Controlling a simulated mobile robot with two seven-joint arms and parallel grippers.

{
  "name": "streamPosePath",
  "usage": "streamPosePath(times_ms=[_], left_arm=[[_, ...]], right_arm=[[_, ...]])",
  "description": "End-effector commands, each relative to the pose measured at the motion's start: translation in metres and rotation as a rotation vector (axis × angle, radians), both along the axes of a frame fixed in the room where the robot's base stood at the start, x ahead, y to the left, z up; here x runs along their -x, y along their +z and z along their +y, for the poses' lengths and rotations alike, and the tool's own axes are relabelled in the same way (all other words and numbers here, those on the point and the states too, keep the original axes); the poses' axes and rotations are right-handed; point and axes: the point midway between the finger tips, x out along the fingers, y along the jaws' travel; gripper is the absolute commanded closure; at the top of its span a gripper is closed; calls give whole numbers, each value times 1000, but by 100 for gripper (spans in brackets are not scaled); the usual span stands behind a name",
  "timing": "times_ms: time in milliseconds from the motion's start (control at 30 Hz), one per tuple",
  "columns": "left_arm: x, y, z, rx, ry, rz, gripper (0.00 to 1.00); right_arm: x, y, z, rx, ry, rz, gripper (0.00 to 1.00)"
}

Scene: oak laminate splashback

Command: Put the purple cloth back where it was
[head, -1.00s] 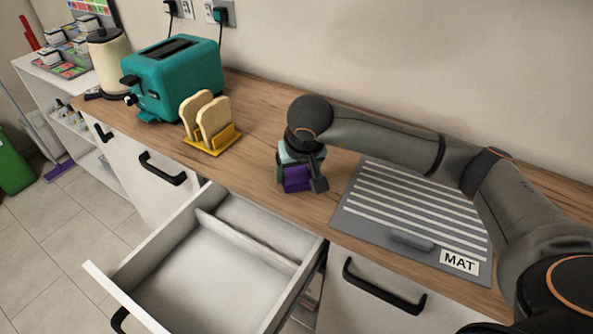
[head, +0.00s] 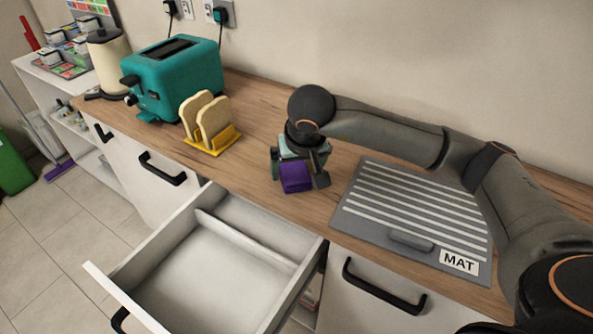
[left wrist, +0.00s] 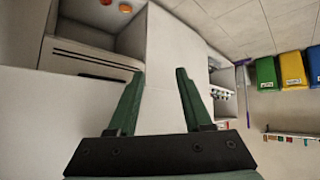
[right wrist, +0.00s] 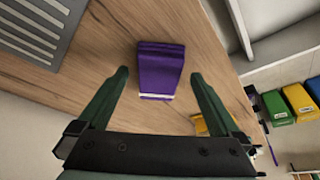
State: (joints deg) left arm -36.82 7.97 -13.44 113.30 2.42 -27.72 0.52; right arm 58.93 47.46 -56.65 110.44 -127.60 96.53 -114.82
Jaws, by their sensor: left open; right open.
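The purple cloth (head: 296,178) is a folded block on the wooden counter, between the toast rack and the mat. It also shows in the right wrist view (right wrist: 160,70). My right gripper (head: 298,177) is open, with its fingers apart on either side of the cloth; in the right wrist view (right wrist: 158,73) there is a gap between the cloth and each finger. My left gripper (left wrist: 163,70) is open and empty in the left wrist view, and is not in the head view.
An open, empty drawer (head: 205,275) with a divider juts out below the counter. The grey striped mat (head: 385,205) lies to the right. A yellow toast rack (head: 225,139), teal toaster (head: 180,75) and cream kettle (head: 108,60) stand to the left.

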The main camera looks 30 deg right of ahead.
Motion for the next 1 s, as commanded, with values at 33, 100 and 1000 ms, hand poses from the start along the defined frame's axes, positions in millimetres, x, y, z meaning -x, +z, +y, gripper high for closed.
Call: streamPosePath(times_ms=[33,100,1000], left_arm=[[0,1,1,-1,2,-1,50],[-1,2,2,-2,3,-2,50],[3,-1,6,-8,12,6,50]], right_arm=[[3,12,1,0,3,-6,0],[9,28,3,0,3,-7,0],[37,91,9,1,1,0,0]])
